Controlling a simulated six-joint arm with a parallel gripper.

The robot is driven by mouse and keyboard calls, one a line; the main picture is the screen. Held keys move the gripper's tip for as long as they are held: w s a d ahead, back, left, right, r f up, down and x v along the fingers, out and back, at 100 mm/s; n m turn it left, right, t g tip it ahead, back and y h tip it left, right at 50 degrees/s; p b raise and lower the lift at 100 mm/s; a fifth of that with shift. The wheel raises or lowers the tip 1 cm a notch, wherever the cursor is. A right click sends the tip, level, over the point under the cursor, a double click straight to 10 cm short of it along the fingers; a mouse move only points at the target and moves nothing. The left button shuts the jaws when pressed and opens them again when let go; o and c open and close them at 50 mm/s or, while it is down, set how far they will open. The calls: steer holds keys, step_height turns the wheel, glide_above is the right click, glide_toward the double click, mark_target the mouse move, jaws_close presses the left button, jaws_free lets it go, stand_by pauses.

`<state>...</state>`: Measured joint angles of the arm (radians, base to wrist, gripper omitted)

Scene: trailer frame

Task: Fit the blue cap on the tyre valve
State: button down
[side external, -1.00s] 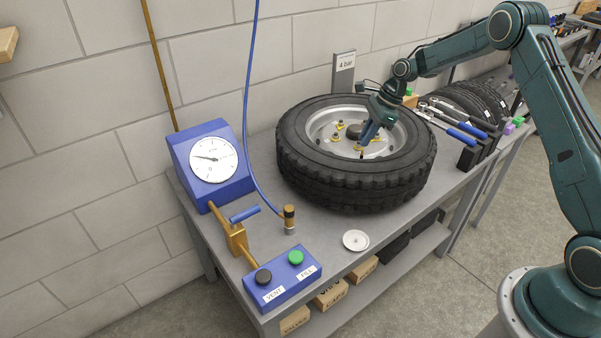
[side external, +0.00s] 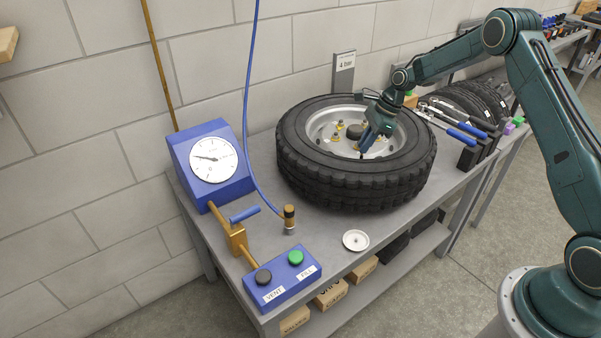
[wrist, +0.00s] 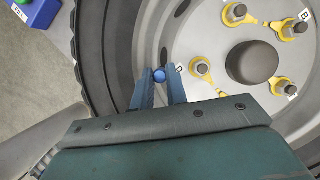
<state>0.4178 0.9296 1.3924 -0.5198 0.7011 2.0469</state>
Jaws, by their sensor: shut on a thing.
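The blue cap (wrist: 160,75) sits between the two fingertips of my gripper (wrist: 159,81), which is shut on it. In the side view my gripper (side external: 364,151) points down inside the wheel rim. The rim (wrist: 208,45) is pale grey metal inside a black tyre (side external: 330,184). The cap is close to the rim's inner face; whether it touches anything is not visible. I cannot make out the tyre valve, which the fingers and cap may hide. A small dark oval spot shows just beyond the cap in the wrist view; I cannot tell what it is.
Yellow pointers on wheel nuts (wrist: 200,68) and a dark hub (wrist: 251,62) lie right of the fingers. A blue gauge box (side external: 208,190), a push-button box (side external: 283,276) and a white dish (side external: 356,240) share the bench. Wrenches (side external: 455,125) lie right of the tyre.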

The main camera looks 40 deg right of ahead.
steer(key=shift+f, duration=0.3)
steer(key=c, duration=1.3)
jaws_free()
steer(key=shift+o, duration=0.3)
steer(key=shift+o, duration=1.1)
steer(key=shift+s+a, duration=0.1)
steer(key=shift+c, duration=0.4)
